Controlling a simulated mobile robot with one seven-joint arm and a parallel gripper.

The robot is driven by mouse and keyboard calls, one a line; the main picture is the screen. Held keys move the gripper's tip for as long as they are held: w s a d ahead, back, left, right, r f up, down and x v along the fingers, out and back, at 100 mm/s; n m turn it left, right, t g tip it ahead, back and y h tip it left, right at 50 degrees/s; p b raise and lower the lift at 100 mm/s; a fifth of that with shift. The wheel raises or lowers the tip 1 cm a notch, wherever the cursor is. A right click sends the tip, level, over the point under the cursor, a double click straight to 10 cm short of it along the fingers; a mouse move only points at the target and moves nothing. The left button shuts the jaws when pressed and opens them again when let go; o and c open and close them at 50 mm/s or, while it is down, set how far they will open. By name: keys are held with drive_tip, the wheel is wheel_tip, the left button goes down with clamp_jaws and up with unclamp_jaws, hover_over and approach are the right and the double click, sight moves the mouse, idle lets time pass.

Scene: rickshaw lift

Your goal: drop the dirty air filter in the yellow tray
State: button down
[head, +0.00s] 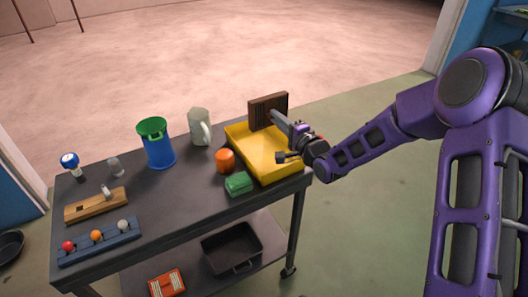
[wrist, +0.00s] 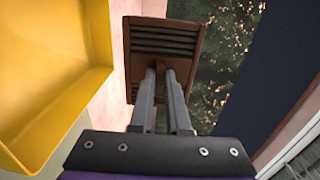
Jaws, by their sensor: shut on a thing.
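The dirty air filter (head: 268,110) is a dark brown, square panel in a brown frame; its grey pleats show in the wrist view (wrist: 165,42). My gripper (head: 274,117) is shut on the filter's edge, and its two fingers (wrist: 163,75) meet the frame in the wrist view. The filter is held upright near the far end of the yellow tray (head: 284,171). In the wrist view the yellow tray (wrist: 50,70) lies to the left of the filter, with a gap between them. The head view does not make the filter's height above the tray clear.
The tray stands on the right end of a dark cart (head: 180,205). A grey jug (head: 199,128) and a blue bin (head: 158,150) stand further left. A black bin (head: 230,249) is on the lower shelf.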

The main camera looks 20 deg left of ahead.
wheel_tip(320, 180, down, 6)
drive_tip(key=b, duration=0.3)
drive_tip(key=shift+r, duration=0.2)
drive_tip(key=c, duration=0.8)
unclamp_jaws()
drive_tip(key=shift+d, duration=0.15)
drive_tip(key=p+v, duration=0.1)
drive_tip(key=v, duration=1.6)
drive_tip(key=shift+s+r, duration=0.1)
drive_tip(key=shift+s, duration=0.05)
